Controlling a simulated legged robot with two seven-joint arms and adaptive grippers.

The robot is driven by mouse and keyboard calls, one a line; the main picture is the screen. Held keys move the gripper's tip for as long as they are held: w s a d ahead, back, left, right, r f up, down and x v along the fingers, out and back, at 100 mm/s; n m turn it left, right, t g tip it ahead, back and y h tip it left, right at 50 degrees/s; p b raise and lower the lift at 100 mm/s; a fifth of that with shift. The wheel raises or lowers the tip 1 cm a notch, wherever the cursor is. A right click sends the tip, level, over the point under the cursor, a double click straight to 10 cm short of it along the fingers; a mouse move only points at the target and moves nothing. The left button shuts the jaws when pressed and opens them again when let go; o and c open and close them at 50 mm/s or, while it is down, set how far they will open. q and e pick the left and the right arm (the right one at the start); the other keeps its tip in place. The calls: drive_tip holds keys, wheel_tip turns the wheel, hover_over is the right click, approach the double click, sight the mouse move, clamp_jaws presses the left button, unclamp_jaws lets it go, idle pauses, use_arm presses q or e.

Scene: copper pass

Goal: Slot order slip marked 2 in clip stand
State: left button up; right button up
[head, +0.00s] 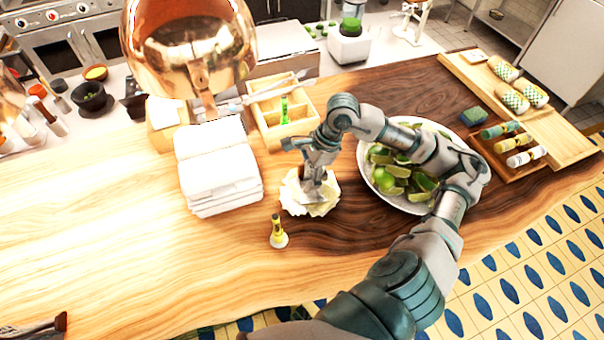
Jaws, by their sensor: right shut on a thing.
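My right gripper (313,186) points down into a loose, fanned pile of cream paper slips (293,199) on the wooden counter. It is shut on a slip in the pile; the fingertips partly hide it. No number can be read on any slip from here. My left gripper is not in view.
A stack of white folded cloths (218,178) stands left of the pile, with a wooden divided box (268,127) behind. A white bowl of cut limes (370,190) sits close right, partly behind my arm.

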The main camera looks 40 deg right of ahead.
sight(308, 161)
drive_tip(key=shift+s+f, duration=0.25)
drive_tip(key=shift+f, duration=0.25)
drive_tip(key=shift+c, duration=0.3)
drive_tip(key=o, duration=1)
drive_tip(key=shift+s, duration=0.1)
drive_tip(key=shift+c, duration=1)
drive_tip(key=shift+o, duration=0.3)
drive_tip(key=shift+d+r+p, duration=0.15)
drive_tip(key=shift+r+p, duration=0.75)
drive_tip(key=shift+r, duration=0.2)
drive_tip(key=shift+o, duration=0.6)
drive_tip(key=shift+p+v, duration=0.5)
drive_tip(key=shift+v, duration=0.25)
drive_tip(key=shift+w+r+p, duration=0.2)
drive_tip(key=shift+r+p, duration=0.3)
drive_tip(key=shift+r, duration=0.35)
drive_tip(key=shift+w+a+r+p, duration=0.1)
drive_tip(key=shift+a+r+p, duration=0.3)
drive_tip(key=shift+r, duration=0.2)
drive_tip(key=shift+d, duration=0.25)
